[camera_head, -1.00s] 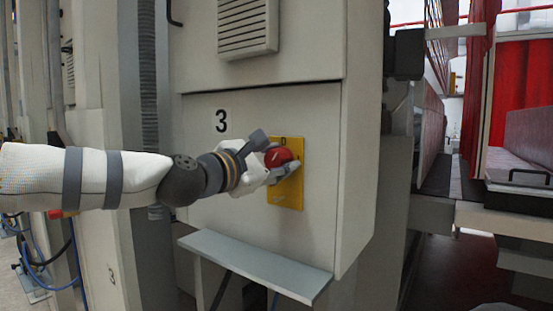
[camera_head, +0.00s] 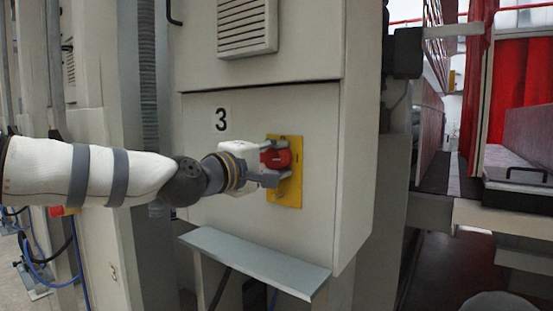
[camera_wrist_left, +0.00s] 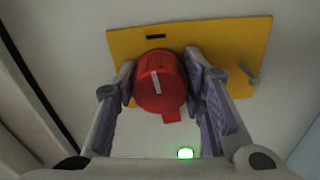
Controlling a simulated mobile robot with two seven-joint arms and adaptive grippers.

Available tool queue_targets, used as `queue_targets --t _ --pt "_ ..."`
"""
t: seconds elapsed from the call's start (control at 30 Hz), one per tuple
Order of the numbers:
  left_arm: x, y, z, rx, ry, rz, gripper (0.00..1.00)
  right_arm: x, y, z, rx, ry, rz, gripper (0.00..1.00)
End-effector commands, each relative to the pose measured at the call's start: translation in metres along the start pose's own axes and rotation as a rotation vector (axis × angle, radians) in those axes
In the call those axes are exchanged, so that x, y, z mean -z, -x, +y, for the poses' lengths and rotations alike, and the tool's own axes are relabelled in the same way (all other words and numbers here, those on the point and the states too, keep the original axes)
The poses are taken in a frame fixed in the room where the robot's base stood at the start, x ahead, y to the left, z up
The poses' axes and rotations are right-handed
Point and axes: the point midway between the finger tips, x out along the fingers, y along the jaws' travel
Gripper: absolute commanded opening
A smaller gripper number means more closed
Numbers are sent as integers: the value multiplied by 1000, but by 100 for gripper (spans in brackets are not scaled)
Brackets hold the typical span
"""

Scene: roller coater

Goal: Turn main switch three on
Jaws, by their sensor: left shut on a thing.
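The main switch is a red rotary knob (camera_head: 277,158) on a yellow plate (camera_head: 290,193), on the grey cabinet marked 3 (camera_head: 221,119). My left gripper (camera_head: 272,165) is at the knob, with its fingers shut on it. In the left wrist view the red knob (camera_wrist_left: 160,82) sits between the two fingers of my left gripper (camera_wrist_left: 160,85). A pale line on the knob's face runs nearly upright, tilted slightly. The yellow plate (camera_wrist_left: 225,50) looks tilted in that view. My right gripper is not in view.
A grey shelf (camera_head: 255,262) juts out below the switch. A vent (camera_head: 247,25) is above on the cabinet. Red curtains and machinery stand at the right.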

Motion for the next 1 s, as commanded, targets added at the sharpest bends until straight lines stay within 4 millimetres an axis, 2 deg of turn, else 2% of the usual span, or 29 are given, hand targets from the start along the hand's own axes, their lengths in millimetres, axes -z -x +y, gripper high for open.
queue_targets --t 0.33,0.87,0.9,0.97,1.0 --pt "0 0 0 0 -123 1 9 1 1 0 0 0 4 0" --pt "0 0 0 -1 -144 1 9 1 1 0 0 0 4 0" --pt "0 0 0 -1 -144 1 42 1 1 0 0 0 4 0" --pt "0 0 0 -1 -143 1 55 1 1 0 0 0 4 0" --pt "0 0 0 -1 -143 1 57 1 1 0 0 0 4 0"
